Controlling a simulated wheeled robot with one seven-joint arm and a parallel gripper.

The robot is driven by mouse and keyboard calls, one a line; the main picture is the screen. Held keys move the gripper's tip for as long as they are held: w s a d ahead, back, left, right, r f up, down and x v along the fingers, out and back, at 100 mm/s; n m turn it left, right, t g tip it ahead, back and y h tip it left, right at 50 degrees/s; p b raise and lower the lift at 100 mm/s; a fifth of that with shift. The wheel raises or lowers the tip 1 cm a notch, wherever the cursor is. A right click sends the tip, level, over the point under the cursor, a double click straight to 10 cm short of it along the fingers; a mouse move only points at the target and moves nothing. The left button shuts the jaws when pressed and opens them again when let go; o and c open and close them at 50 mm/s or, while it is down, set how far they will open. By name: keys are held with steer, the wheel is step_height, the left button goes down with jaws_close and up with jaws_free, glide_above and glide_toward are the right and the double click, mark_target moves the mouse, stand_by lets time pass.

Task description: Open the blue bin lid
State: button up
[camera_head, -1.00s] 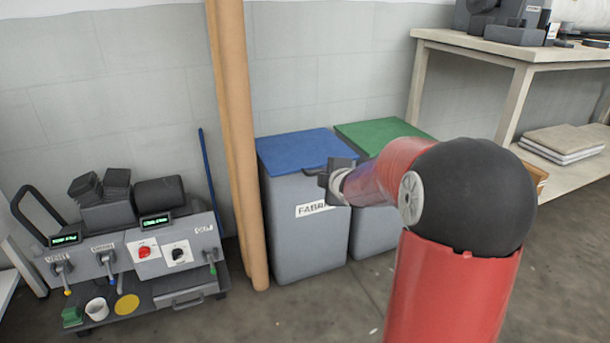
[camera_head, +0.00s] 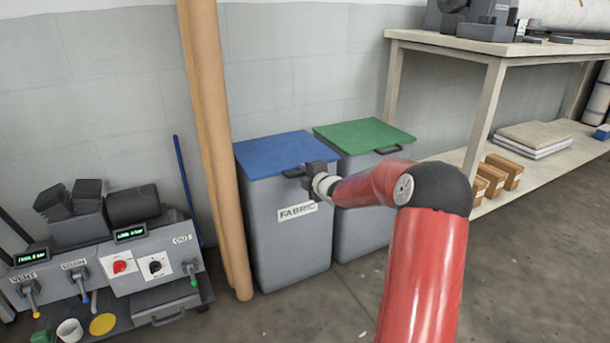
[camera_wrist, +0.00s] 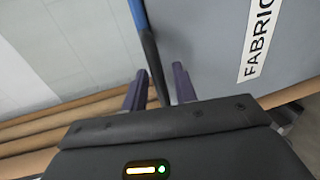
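The blue bin lid (camera_head: 270,153) lies flat and shut on the grey bin labelled FABRIC (camera_head: 290,235). A dark handle (camera_head: 295,172) sticks out at its front right edge, partly hidden by my gripper. My gripper (camera_head: 306,174) is at this handle in the head view. In the wrist view, my gripper's (camera_wrist: 160,69) two fingers are apart. The lid's blue edge (camera_wrist: 139,14) and the dark handle (camera_wrist: 155,68) run as a strip down between them. I cannot tell whether a finger touches the handle.
A second grey bin with a green lid (camera_head: 363,135) stands close on the right. A brown tube (camera_head: 212,150) stands upright just left of the blue-lidded bin. A control console (camera_head: 150,262) is further left, a workbench (camera_head: 480,50) at right. Floor (camera_head: 540,270) is clear at right.

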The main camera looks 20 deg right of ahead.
steer(key=shift+w, duration=0.1)
jaws_close()
steer(key=shift+r, duration=0.1)
